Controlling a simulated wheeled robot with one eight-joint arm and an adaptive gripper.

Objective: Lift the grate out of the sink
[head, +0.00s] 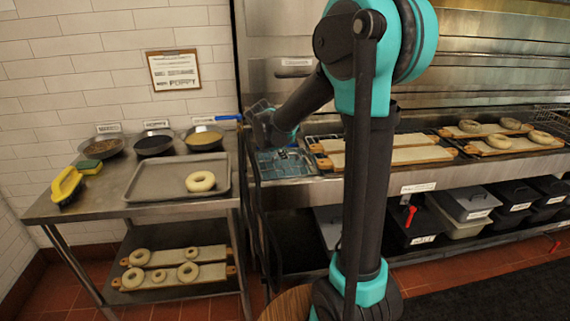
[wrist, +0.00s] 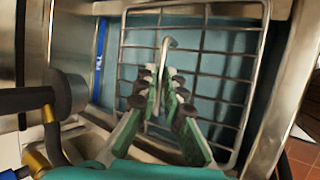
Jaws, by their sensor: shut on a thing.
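The grate (wrist: 206,52) is a metal wire rack that fills most of the wrist view, with teal showing through its bars. An upright hooked metal handle (wrist: 166,45) rises near its middle. My gripper (wrist: 168,75), with green and dark fingers, is closed around this handle. The sink (wrist: 285,90) has a metal rim around the grate. I cannot tell how far the grate sits above the sink bottom. In the head view, my gripper (head: 287,153) is over the sink at the left end of the counter, partly hidden and small.
Left of the sink, a steel table holds a tray (head: 145,196) with one bagel (head: 200,181), several bowls and a yellow brush (head: 66,186). Bagel boards (head: 390,156) lie on the counter to the right. A blue handle (wrist: 99,55) is left of the grate.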

